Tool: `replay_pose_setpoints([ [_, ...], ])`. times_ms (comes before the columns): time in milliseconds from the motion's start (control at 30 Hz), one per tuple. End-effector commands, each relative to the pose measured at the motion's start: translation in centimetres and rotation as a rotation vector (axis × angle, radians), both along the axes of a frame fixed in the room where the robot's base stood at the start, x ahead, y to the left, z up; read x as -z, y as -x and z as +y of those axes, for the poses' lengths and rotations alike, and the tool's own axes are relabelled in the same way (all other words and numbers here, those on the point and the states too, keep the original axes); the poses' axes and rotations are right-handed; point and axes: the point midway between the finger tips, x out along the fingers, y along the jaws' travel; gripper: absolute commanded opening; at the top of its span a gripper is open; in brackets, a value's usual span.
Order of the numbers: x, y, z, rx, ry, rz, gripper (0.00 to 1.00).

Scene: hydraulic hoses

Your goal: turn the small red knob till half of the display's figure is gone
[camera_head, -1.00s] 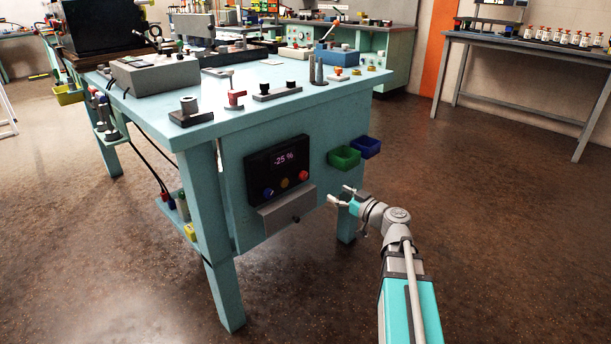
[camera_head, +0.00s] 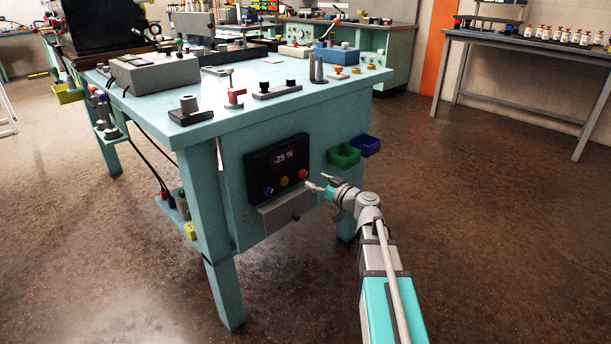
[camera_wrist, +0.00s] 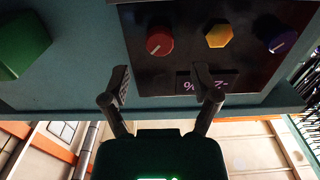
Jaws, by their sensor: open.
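The small red knob (camera_head: 303,175) is the rightmost of the knobs on a black panel (camera_head: 262,167) on the bench's side. It also shows in the wrist view (camera_wrist: 159,41), with a pale mark on its face. The display (camera_head: 284,158) above the knobs reads "-25 %"; in the wrist view it appears upside down and partly hidden by a finger. My gripper (camera_head: 318,183) is open, just right of and slightly below the red knob. In the wrist view its fingers (camera_wrist: 161,80) are spread apart, with nothing between them and the knob beyond their tips.
An orange-yellow knob (camera_head: 285,182) and a blue knob (camera_head: 268,190) sit left of the red one. A grey box (camera_head: 286,212) juts out below the panel. Green (camera_head: 344,156) and blue (camera_head: 367,145) bins hang on the right. The floor right of the bench is clear.

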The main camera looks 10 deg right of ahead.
Motion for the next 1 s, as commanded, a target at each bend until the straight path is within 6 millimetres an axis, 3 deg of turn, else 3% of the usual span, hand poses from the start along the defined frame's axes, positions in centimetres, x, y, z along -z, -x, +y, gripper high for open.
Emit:
replay_pose_setpoints([
  [100, 0.0, -1.9, 0.9, -0.001, 0.000, 0.000, 0.79],
  [300, 0.0, -3.7, 1.9, 0.001, 0.000, 0.000, 0.79],
  [800, 0.0, -4.5, 2.5, 0.001, 0.000, 0.000, 0.79],
  [867, 0.0, -4.4, 2.5, 0.001, 0.000, 0.000, 0.71],
  [1000, 0.0, -4.4, 2.5, 0.001, 0.000, 0.000, 0.45],
])
